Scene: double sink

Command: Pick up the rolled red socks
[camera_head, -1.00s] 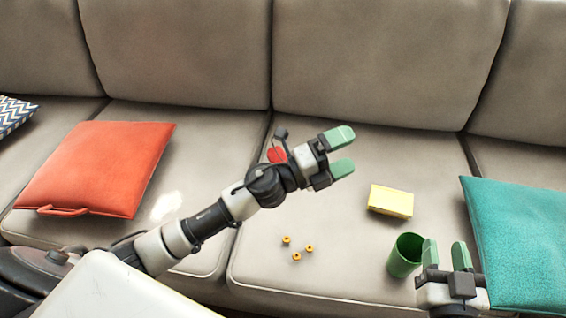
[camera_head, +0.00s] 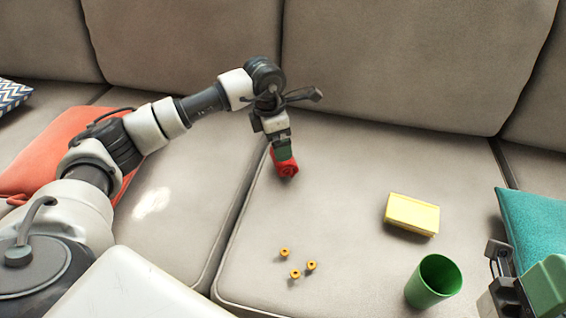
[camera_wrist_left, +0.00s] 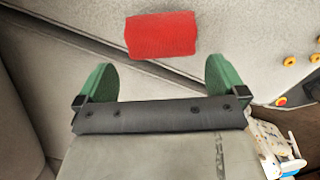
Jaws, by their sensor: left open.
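The rolled red socks (camera_head: 286,168) lie on the sofa seat, close to the seam between two cushions. My left gripper (camera_head: 282,150) points down right at the socks and covers part of them in the head view. In the left wrist view the open left gripper (camera_wrist_left: 160,70) has its green fingers wide apart. The socks (camera_wrist_left: 162,35) show there beyond the fingertips, lined up with the gap, with nothing held. My right gripper (camera_head: 528,284) is at the lower right edge, partly cut off; its opening is unclear.
An orange-red pillow (camera_head: 45,150) lies left, a teal pillow (camera_head: 535,225) right. The sofa backrest (camera_head: 390,60) rises behind.

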